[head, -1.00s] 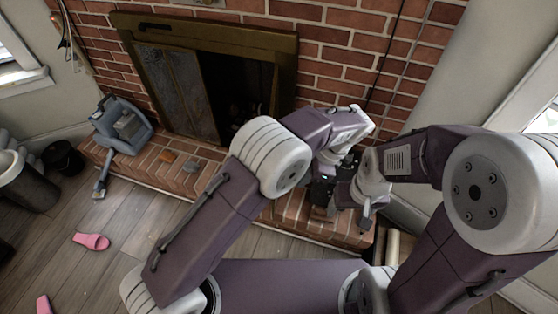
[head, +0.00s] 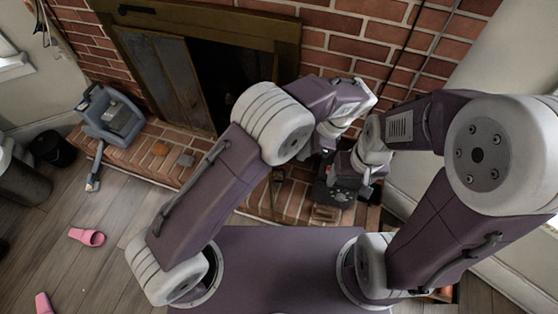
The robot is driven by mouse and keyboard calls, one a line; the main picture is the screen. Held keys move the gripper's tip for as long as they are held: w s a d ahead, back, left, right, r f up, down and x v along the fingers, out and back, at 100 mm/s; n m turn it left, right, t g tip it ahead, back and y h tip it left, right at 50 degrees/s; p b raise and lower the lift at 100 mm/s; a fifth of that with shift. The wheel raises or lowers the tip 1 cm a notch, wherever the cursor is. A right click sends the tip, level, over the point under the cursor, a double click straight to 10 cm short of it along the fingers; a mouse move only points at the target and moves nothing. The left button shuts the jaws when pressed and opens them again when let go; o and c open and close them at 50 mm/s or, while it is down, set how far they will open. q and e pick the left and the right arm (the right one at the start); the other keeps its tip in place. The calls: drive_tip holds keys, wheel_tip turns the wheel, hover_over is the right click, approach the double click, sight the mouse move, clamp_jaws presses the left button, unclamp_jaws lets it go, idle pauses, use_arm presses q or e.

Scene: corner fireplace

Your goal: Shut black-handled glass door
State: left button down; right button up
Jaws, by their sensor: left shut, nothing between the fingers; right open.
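The fireplace (head: 200,18) has a dull brass frame in the brick wall. A dark, streaked glass door panel (head: 172,82) covers the left part of its opening. The right part is dark and open, partly behind my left arm. A black handle (head: 136,10) shows on the frame's top left; I cannot tell whether it belongs to the door. My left gripper (head: 322,145) is shut and empty, right of the opening above the hearth, partly hidden by its wrist. My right gripper (head: 352,178) is open beside it. Neither visibly touches the door.
The raised brick hearth (head: 225,172) runs below the opening, with small stones on it. A dark object (head: 336,192) lies under my grippers. A grey-blue appliance (head: 112,118) stands at left. Pink slippers (head: 87,237) lie on the open wood floor.

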use_arm(q)
drive_tip(key=a+f+b, duration=0.1)
drive_tip(key=a+f, duration=0.6)
drive_tip(key=f, duration=0.1)
drive_tip(key=shift+w+f, duration=0.15)
drive_tip(key=shift+w, duration=0.2)
drive_tip(key=shift+a, duration=0.2)
